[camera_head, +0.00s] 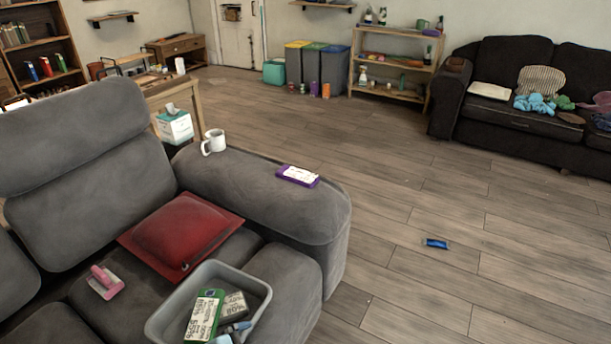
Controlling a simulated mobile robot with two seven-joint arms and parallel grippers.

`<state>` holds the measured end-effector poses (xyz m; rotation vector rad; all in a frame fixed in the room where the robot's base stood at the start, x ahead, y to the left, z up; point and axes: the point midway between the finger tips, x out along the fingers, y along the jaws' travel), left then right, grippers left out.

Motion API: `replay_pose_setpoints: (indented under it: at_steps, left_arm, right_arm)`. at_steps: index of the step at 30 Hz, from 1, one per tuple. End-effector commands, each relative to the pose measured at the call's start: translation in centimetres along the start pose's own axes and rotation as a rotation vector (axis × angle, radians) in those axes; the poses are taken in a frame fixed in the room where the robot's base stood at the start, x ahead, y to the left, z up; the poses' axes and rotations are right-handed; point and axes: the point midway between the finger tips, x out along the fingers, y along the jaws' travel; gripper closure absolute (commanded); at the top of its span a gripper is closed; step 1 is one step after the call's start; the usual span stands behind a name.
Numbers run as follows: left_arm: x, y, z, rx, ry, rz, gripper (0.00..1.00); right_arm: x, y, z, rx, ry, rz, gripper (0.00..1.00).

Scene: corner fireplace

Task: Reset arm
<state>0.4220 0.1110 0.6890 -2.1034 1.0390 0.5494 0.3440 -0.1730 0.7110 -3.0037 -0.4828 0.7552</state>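Neither of my grippers nor any part of my arms shows in the head view. The task names no object. Close to me stands a grey sofa (85,160). A grey bin (262,291) sits on its seat and holds a green and white package and several other small items. A red cushion (180,233) lies on the seat beside the bin. A pink-handled brush (104,281) lies on the seat to the left.
A white mug (214,142) and a purple-edged packet (298,176) rest on the sofa's armrest. A small blue item (436,243) lies on the wooden floor (400,200). A dark sofa (500,112), wooden shelf (392,75) and bins (318,65) stand farther back. The middle floor is mostly clear.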

Motion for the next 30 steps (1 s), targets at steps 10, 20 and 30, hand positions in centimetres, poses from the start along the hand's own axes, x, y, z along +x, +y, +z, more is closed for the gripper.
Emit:
replay_pose_setpoints:
  at_steps: [10,20,30]
  left_arm:
    - [-6.4,2.4,2.5,-0.657,0.091,-0.269,0.00]
    - [-11.2,1.5,2.0,-0.851,0.119,-0.365,0.00]
    - [-15.4,-0.9,-1.3,-0.843,0.080,-0.367,0.00]
  right_arm:
    - [0.0,0.0,0.0,0.000,0.000,0.000,0.00]
    - [-1.5,0.0,-2.7,-0.005,-0.012,0.008,0.00]
    - [-4.7,0.0,-7.6,-0.018,-0.043,0.026,0.00]
